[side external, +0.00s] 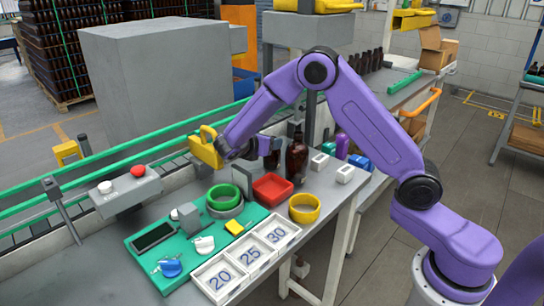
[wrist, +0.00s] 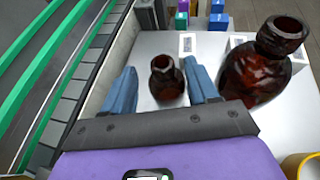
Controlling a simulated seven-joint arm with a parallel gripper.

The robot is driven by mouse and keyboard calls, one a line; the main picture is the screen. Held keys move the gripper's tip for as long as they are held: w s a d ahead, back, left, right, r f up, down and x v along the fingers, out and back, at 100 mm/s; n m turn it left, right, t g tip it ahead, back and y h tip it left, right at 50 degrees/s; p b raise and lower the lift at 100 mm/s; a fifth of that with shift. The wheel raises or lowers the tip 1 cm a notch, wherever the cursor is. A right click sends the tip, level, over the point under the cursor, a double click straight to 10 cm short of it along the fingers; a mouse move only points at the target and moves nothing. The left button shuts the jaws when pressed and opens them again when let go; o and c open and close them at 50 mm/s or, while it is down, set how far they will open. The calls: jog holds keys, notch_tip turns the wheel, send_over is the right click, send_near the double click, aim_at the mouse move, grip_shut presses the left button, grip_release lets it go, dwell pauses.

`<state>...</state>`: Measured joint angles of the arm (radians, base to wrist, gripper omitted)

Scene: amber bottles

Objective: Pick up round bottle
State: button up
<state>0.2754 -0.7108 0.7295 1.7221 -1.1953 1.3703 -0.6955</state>
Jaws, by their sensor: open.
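In the wrist view a small dark amber bottle (wrist: 167,82) stands upright between the two blue fingers of my gripper (wrist: 159,68). The fingers are open, with a gap visible on each side of the bottle. A larger amber bottle (wrist: 258,70) stands to the right of the right finger. In the side external view the larger bottle (side external: 297,158) stands upright near the back of the bench. The smaller one (side external: 272,159) is partly hidden beside my gripper. The frames do not make clear which one is called round.
A green mat (side external: 150,262) and numbered white trays (side external: 250,253) are in front. White blocks (side external: 345,173) stand right of the bottles. A green-railed conveyor (side external: 100,165) runs behind.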

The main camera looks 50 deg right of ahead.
jog(key=shift+s+x, duration=0.1)
jog(key=shift+x, duration=1.25)
jog(key=shift+s+x, duration=0.15)
jog(key=shift+x, duration=1.15)
jog(key=shift+f, duration=0.15)
jog(key=c, duration=1.1)
